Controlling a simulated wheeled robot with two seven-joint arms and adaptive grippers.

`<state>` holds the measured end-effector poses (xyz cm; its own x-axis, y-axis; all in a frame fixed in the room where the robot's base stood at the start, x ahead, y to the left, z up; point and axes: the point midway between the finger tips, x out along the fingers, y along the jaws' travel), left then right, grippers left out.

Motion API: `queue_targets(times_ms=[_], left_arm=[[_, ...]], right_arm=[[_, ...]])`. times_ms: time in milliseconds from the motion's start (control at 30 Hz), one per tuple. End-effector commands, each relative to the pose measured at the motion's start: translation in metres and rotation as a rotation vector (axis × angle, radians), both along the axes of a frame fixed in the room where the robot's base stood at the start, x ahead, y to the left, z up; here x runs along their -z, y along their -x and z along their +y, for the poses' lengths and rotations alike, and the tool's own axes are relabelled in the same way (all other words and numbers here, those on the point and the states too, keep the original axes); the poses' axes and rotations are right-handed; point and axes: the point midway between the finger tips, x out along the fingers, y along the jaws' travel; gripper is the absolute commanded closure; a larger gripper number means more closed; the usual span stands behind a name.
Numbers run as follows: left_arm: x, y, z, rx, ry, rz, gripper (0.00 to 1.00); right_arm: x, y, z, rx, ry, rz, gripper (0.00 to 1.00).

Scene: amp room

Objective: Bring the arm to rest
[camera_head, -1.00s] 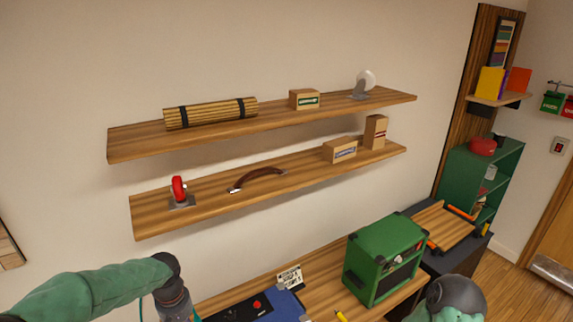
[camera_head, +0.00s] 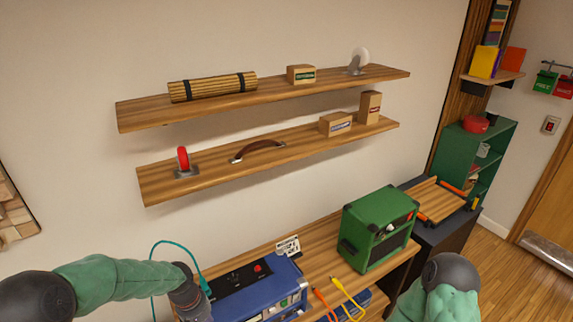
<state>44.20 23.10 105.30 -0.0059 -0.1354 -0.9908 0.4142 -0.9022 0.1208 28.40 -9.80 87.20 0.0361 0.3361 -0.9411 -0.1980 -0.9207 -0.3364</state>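My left arm comes in from the left in a green sleeve. It ends at a dark wrist joint at the bottom, left of the blue amp box. Its gripper is below the picture's edge or hidden. My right arm shows at the lower right as a green sleeve with a dark rounded joint. Its gripper is not visible. The blue box (camera_head: 262,290) stands on the wooden bench (camera_head: 318,262), with a teal cable (camera_head: 160,246) arching beside my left wrist.
A green amplifier (camera_head: 379,229) stands on the bench between my arms. Orange and yellow cables (camera_head: 347,296) lie in front of it. Two wall shelves (camera_head: 225,112) hold a bamboo roll, boxes, casters and a handle. A green cabinet (camera_head: 462,150) stands at the right.

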Motion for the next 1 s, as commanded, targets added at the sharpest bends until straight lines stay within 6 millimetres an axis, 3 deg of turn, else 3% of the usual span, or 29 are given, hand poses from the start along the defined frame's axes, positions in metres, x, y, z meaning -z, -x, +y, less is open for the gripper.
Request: queue_targets(times_ms=[267,500,700,1000], left_arm=[[0.085,0.040,-0.050,0.072,0.133,0.002,0.52],[0.148,0.094,-0.089,0.101,0.213,-0.017,0.52],[0.177,0.133,-0.105,0.109,0.227,-0.031,0.52],[0.199,0.179,-0.117,0.122,0.214,-0.035,0.52]], right_arm=[[0.000,-0.001,0.000,0.000,0.000,-0.001,0.60],[0.000,0.000,0.000,0.000,0.000,-0.001,0.60],[0.000,0.000,0.000,0.000,0.000,-0.001,0.60],[0.000,0.000,0.000,0.000,0.000,-0.001,0.60]])
